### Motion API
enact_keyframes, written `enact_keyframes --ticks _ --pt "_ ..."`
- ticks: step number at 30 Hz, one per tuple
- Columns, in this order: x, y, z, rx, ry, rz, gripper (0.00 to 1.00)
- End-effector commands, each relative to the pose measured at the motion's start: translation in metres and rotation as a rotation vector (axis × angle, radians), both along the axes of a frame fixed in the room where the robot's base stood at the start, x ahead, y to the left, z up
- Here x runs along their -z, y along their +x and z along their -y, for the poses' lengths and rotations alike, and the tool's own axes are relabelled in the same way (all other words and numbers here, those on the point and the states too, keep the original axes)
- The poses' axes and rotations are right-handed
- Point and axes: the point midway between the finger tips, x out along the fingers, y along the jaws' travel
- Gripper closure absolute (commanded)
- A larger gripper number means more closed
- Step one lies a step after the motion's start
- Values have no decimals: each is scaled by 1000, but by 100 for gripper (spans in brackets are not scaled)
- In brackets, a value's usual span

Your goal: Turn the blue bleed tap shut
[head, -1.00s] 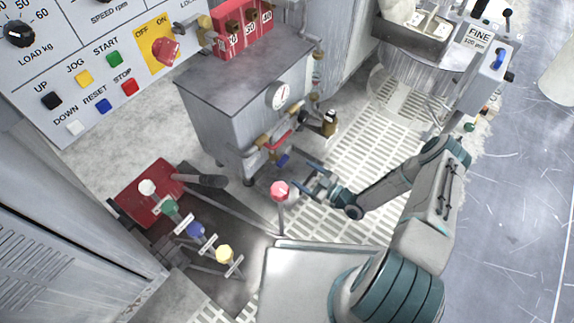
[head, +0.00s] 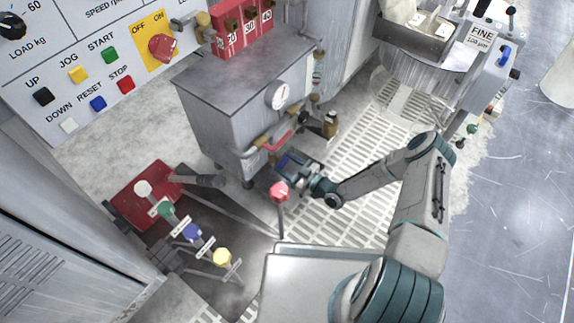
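The blue bleed tap (head: 284,160) is a small blue handle low on the front of the grey cabinet tank (head: 235,125), just below a red-handled valve (head: 277,143). In the head view my gripper (head: 286,166) is right at the tap, with its fingers pointing left toward the tank. The fingers overlap the blue handle, and most of it is hidden. I cannot tell whether the fingers touch it or whether they are closed on it.
A red knob on a post (head: 279,191) stands close below my gripper. Levers with coloured knobs (head: 192,233) are at the lower left. Open grating (head: 375,150) lies to the right.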

Motion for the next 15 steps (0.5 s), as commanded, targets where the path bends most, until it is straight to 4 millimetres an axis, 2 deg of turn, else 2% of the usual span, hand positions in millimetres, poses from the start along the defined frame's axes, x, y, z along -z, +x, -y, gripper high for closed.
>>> enact_keyframes --ticks 15 --pt "0 0 1 1 72 -118 72"
